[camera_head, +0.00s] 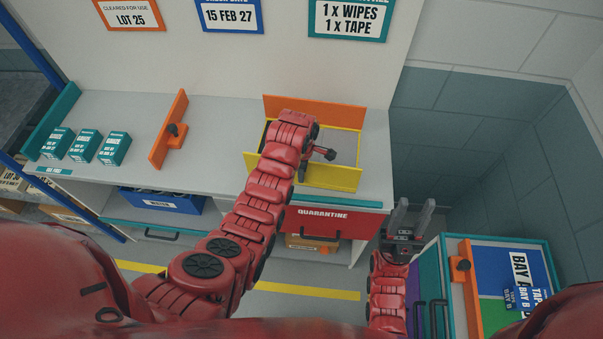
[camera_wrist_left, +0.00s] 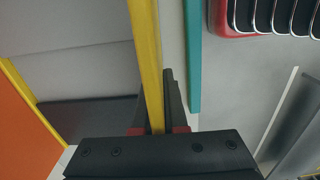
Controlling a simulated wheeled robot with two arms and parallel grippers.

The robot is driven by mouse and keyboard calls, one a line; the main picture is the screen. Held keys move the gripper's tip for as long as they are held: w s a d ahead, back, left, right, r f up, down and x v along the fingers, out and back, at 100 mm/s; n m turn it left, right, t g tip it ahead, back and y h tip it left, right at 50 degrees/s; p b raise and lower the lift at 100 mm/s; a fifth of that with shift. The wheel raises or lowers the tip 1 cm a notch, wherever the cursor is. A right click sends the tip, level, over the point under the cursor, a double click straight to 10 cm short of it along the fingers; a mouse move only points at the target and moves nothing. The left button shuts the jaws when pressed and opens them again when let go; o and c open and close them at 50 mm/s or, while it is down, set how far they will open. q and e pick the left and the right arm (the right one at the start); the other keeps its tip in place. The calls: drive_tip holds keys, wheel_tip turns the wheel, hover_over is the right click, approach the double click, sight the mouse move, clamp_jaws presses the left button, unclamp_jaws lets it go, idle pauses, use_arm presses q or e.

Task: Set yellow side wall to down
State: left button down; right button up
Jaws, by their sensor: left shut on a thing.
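An open box with yellow walls stands on the grey counter. Its front yellow side wall (camera_head: 337,178) runs along the counter's front edge and looks upright. An orange panel (camera_head: 335,112) stands at the box's back. My left gripper (camera_head: 303,171) reaches over the box from above. In the left wrist view the yellow side wall (camera_wrist_left: 146,50) passes between my left gripper's fingers (camera_wrist_left: 155,115), which are shut on it. My left arm hides part of the box. My right gripper (camera_head: 411,213) is open and empty, fingers pointing up, right of the red quarantine drawer.
An orange board with a black knob (camera_head: 162,143) stands on the counter, with several teal boxes (camera_head: 85,146) to its left. The red quarantine drawer (camera_head: 350,222) is below the box. A coloured cart (camera_head: 490,262) stands at the right.

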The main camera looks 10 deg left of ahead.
idle(0.3)
use_arm(q)
drive_tip(key=g+b, duration=0.1)
drive_tip(key=b, duration=0.2)
drive_tip(key=g+b, duration=0.1)
drive_tip(key=b, duration=0.3)
drive_tip(key=shift+w+f, duration=0.35)
drive_tip(key=shift+w, duration=0.05)
drive_tip(key=shift+r+g+b, duration=0.2)
drive_tip(key=shift+g+b, duration=0.2)
